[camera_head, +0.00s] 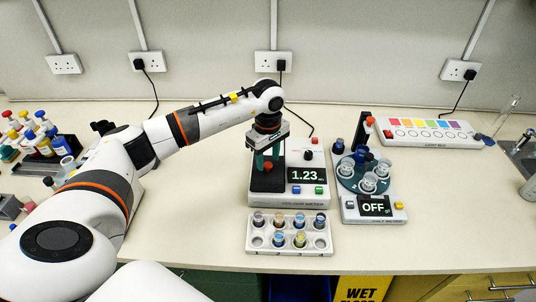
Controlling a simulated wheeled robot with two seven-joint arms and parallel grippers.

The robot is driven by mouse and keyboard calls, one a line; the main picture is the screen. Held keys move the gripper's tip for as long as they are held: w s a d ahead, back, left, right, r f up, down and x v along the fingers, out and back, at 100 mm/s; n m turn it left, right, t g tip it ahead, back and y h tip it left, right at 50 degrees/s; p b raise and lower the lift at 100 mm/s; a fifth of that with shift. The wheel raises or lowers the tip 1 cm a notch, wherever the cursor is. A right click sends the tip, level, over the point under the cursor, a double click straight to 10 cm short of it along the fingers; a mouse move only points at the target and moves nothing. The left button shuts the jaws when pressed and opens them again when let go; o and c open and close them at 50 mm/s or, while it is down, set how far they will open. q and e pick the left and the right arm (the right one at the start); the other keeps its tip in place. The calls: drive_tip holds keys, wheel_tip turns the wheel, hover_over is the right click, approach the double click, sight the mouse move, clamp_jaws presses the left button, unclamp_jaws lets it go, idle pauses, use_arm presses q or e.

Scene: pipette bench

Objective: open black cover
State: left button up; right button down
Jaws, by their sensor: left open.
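The black cover (267,183) sits on the left part of a white device (290,200) with a display reading 1.23. A small red knob (268,167) shows on top of the cover. My left gripper (268,160) points down from above the cover, its fingers just over or around the red knob. Its jaws are open, and whether they touch the knob cannot be told. My right gripper is not in view.
A tray of small vials (290,250) stands in front of the device. A second device reading OFF (375,207) holds several cups to the right. A colour-strip box (425,132) lies at the back right. Bottles (40,140) stand at the left.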

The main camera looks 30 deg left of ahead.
use_arm(q)
drive_tip(key=shift+f, duration=0.6)
